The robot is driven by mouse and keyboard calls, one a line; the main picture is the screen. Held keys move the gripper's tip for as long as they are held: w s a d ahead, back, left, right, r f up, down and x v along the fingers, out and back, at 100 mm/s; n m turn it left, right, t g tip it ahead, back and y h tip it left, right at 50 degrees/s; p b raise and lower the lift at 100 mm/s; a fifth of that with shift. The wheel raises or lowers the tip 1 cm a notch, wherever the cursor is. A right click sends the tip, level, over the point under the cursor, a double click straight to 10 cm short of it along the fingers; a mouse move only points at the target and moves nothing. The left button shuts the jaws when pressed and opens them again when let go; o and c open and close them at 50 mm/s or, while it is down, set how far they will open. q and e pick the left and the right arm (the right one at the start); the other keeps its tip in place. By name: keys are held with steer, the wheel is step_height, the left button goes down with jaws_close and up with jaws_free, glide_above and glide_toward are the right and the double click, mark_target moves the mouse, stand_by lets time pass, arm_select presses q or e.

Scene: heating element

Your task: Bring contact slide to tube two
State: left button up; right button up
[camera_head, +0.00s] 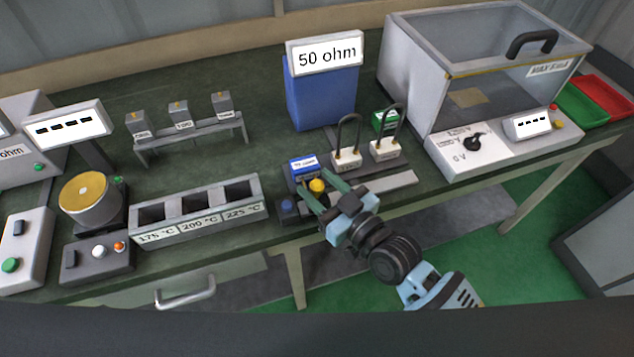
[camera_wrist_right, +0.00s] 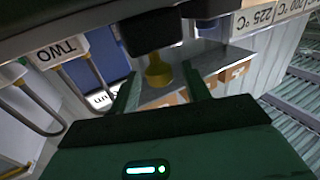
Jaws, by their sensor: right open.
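The contact slide shows as a yellow knob (camera_head: 317,185) on a dark block at the bench's front edge, and the knob also shows in the right wrist view (camera_wrist_right: 158,72). My right gripper (camera_head: 314,181) is open, with one finger on each side of the knob; I cannot tell whether they touch it. Two dark looped tubes stand on white blocks behind and to the right, a left one (camera_head: 346,158) and a right one (camera_head: 388,150). A label reading TWO (camera_wrist_right: 60,51) shows on a block in the right wrist view. My left gripper is not in view.
A small blue box (camera_head: 303,167) stands right behind the knob. A grey holder marked 175, 200 and 225 °C (camera_head: 198,210) is to its left. A large blue 50 ohm box (camera_head: 322,95) and a glass-topped case (camera_head: 480,70) stand behind and right. A grey strip (camera_head: 392,185) lies right of the gripper.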

steer(key=shift+w+a, duration=0.35)
steer(key=shift+w, duration=0.05)
jaws_close()
